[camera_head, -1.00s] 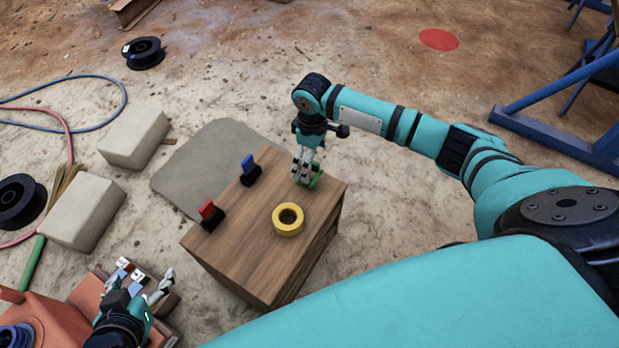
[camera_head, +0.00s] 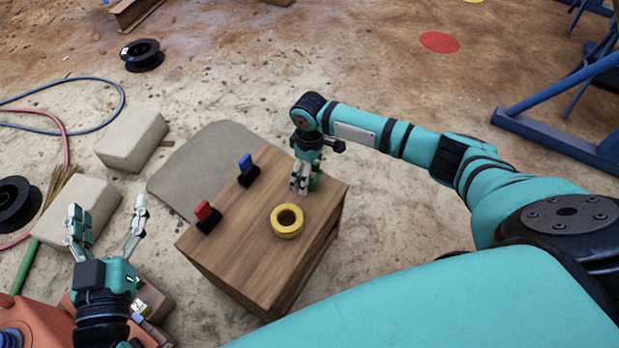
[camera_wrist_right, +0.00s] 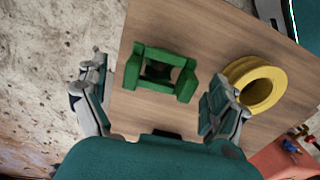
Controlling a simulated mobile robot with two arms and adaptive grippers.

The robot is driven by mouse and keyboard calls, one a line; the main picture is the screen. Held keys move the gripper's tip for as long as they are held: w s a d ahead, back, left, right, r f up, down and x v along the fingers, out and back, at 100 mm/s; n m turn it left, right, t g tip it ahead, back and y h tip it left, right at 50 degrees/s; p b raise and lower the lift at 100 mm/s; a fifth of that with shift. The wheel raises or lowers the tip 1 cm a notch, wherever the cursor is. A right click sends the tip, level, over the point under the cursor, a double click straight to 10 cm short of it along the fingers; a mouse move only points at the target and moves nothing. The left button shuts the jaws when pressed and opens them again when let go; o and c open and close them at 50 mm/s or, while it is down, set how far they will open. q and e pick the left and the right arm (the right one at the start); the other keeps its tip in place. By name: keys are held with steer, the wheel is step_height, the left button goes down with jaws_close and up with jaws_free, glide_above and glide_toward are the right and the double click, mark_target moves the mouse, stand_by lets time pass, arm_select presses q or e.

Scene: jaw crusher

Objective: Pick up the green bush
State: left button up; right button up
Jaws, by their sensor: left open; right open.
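The green bush (camera_wrist_right: 141,66) is a squarish green piece with an opening in its middle, on top of a wooden box (camera_wrist_right: 185,30). In the head view it is mostly hidden behind my right gripper (camera_head: 300,187). In the right wrist view my right gripper (camera_wrist_right: 159,77) is open, with a finger on either side of the bush and a gap on both sides. I cannot tell how far the fingertips are above the wood. My left gripper (camera_head: 109,212) is open and empty at the lower left, away from the box.
A yellow ring (camera_head: 287,234) lies near the bush, close to my right gripper's finger in the wrist view (camera_wrist_right: 262,85). A red-topped piece (camera_head: 207,217) and a blue-topped piece (camera_head: 247,172) stand on the box. Pale blocks (camera_head: 133,139) lie at left.

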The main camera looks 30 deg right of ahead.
steer(key=c, duration=1.5)
